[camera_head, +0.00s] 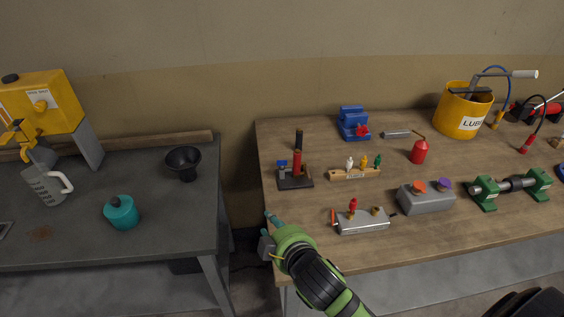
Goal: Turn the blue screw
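A small blue part (282,163), which may be the blue screw, shows on a dark stand (296,183) near the left end of the wooden table. A red cylinder and a black post stand beside it; its exact shape is too small to tell. My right gripper (267,231) is at the table's front left edge, below and left of the stand and apart from it. Its fingers are small and seen from above, so open or shut is unclear; nothing shows held. My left gripper is not in view.
A grey block (362,222) with a red valve lies right of my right gripper. The wooden table (300,244) also holds a blue vise (352,122), a rack (355,174), a red oil can (418,152) and a yellow bucket (461,112). A gap separates it from the grey table (90,235).

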